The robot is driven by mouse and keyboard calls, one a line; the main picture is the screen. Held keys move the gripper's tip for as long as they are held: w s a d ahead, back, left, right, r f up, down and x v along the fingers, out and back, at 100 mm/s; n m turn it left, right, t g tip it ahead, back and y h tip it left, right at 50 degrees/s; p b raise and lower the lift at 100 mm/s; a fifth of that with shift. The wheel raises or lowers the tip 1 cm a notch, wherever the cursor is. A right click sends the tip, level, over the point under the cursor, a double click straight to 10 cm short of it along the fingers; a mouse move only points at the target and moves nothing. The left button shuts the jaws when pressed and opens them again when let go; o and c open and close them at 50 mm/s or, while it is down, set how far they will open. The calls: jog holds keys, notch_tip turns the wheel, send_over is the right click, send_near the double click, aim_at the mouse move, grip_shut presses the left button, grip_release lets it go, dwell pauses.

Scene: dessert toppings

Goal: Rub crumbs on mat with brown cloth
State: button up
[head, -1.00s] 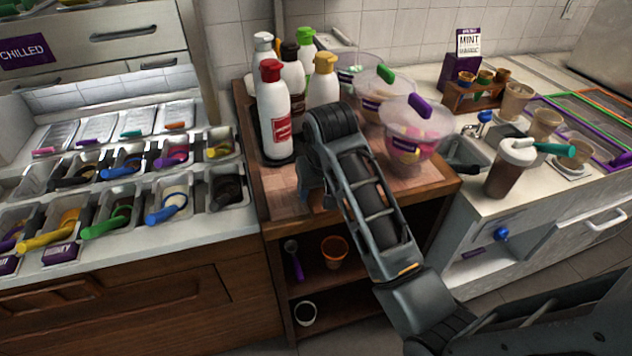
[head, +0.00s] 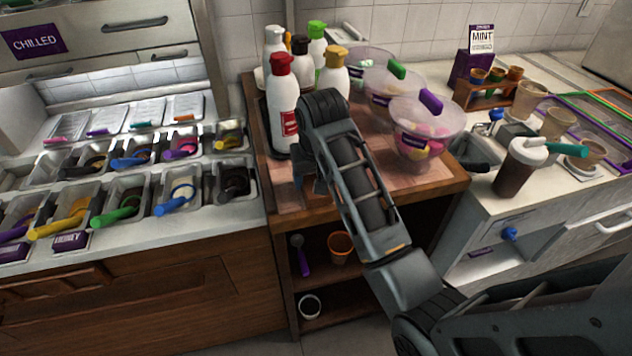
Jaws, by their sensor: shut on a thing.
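The mat (head: 289,200) is a pinkish-brown checked surface on the wooden counter, left of the bowls and in front of the bottles. My wrist and forearm cover part of it. My gripper (head: 304,185) points down over the mat, and only a small part shows below the wrist. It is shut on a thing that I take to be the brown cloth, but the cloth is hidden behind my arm. I cannot make out crumbs at this size. Whether the cloth touches the mat cannot be seen.
Several bottles, including a red-capped one (head: 283,108), stand on a dark tray behind the mat. Lidded bowls, the nearest with a purple handle (head: 426,132), stand close on the right. Topping tubs (head: 118,200) fill the left counter. A lidded brown cup (head: 517,168) stands at right.

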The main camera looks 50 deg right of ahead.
jog(key=shift+w+d+f, duration=0.1)
jog(key=shift+w+d, duration=0.5)
jog(key=shift+w, duration=0.25)
jog(key=shift+w+d, duration=0.55)
jog(key=shift+w, duration=0.3)
jog(key=shift+w+d, duration=0.8)
jog(key=shift+w, duration=0.3)
jog(key=shift+w+d, duration=0.2)
jog(key=shift+w, duration=0.15)
jog(key=shift+r, duration=0.2)
jog(key=shift+r, duration=0.1)
jog(key=shift+w+d+r, duration=0.1)
jog(key=shift+w+r, duration=0.1)
jog(key=shift+r, duration=0.45)
notch_tip(320, 180, up, 2)
jog(key=shift+r, duration=0.1)
jog(key=shift+v, duration=1.05)
jog(key=shift+w+r, duration=0.1)
